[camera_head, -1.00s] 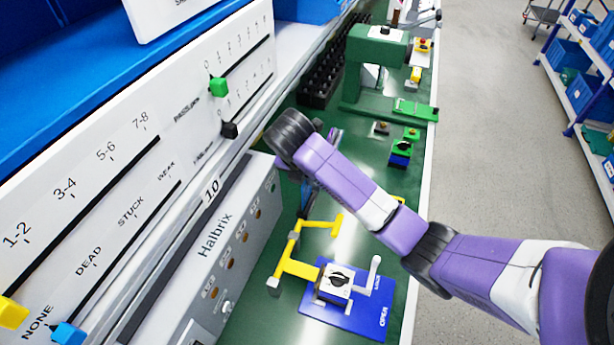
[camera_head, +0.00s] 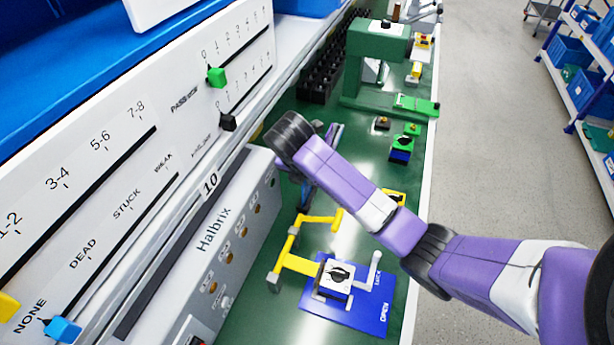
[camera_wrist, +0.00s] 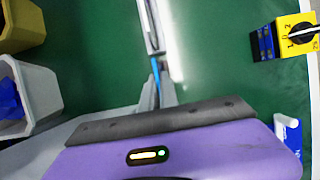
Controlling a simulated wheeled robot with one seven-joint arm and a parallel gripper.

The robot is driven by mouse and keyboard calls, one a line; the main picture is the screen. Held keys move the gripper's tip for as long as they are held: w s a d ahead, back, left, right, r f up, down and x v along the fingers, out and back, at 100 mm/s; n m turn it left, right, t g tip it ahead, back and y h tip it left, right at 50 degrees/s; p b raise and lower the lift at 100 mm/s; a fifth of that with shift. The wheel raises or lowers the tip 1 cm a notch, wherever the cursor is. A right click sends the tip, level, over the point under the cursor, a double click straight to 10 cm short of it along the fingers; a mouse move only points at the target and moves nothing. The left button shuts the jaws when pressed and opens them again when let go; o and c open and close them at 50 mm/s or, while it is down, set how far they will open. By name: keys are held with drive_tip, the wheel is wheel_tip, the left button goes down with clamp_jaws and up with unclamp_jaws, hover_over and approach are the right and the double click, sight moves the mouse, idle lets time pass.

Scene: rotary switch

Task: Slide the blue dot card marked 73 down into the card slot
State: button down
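My gripper (camera_wrist: 160,88) shows in the wrist view, its grey fingers close together beyond the purple body. A thin blue strip (camera_wrist: 156,76) stands between them, seen nearly edge-on; it looks like the blue card, but no dot or number can be read. Just beyond its tip is a long, narrow grey-white piece (camera_wrist: 150,22) with a dark line along it. I cannot tell whether this is the card slot or whether the strip touches it. In the head view my purple arm largely hides the gripper and what it holds.
A yellow block with a black rotary knob (camera_wrist: 300,36) stands at the right in the wrist view. Bins (camera_wrist: 24,92) are at the left. In the head view a blue plate with a crank (camera_head: 345,312), a grey Halbrix box (camera_head: 215,245) and a green press (camera_head: 378,42) stand along the green bench.

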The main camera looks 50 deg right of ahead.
drive_tip(key=shift+f, duration=0.45)
drive_tip(key=c, duration=1.6)
unclamp_jaws()
drive_tip(key=shift+o, duration=0.2)
drive_tip(key=v, duration=0.6)
drive_tip(key=shift+r, duration=0.2)
drive_tip(key=shift+p+v, duration=0.75)
drive_tip(key=shift+v, duration=0.05)
drive_tip(key=shift+f, duration=0.1)
